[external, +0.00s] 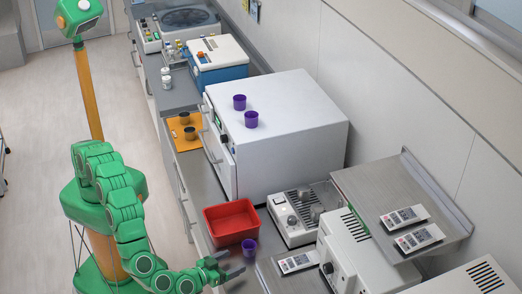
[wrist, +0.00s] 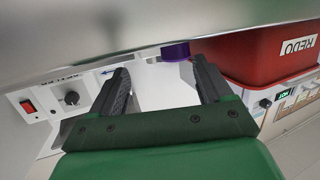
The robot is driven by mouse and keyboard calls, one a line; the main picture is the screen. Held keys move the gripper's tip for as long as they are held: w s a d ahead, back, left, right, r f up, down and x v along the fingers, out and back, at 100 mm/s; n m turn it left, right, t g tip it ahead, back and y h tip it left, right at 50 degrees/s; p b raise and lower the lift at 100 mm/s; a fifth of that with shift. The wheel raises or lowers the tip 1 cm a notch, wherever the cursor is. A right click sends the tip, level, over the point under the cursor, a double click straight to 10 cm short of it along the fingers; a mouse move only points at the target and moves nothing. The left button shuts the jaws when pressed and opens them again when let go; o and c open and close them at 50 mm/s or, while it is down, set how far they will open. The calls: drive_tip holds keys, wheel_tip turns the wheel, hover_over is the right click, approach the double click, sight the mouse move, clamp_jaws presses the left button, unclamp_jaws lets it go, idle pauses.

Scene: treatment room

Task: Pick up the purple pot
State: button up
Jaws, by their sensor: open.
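A small purple pot (external: 249,247) stands on the grey counter, close to the front right corner of a red bin. My gripper (external: 232,264) is low over the counter, just in front of this pot, open and empty. In the wrist view the pot (wrist: 176,51) shows beyond my open gripper (wrist: 160,65), nearer the right finger, and only a small part of it is seen. Two more purple pots, one farther back (external: 239,102) and one nearer (external: 251,119), stand on top of a white cabinet, well away from my gripper.
The red bin (external: 231,222) stands close to the pot; it also shows in the wrist view (wrist: 252,58). A white device with knobs (external: 292,228) and a remote-like handset (external: 298,262) are to the right. The white cabinet (external: 285,140) stands behind.

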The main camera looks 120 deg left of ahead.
sight(245, 249)
drive_tip(key=shift+s+a+f+g+y, duration=0.15)
drive_tip(key=shift+s+f+g+y, duration=0.2)
drive_tip(key=shift+s, duration=0.3)
drive_tip(key=shift+a, duration=0.2)
drive_tip(key=shift+x, duration=3.75)
drive_tip(key=shift+s+f, duration=0.1)
drive_tip(key=shift+s, duration=0.1)
drive_tip(key=c, duration=1.1)
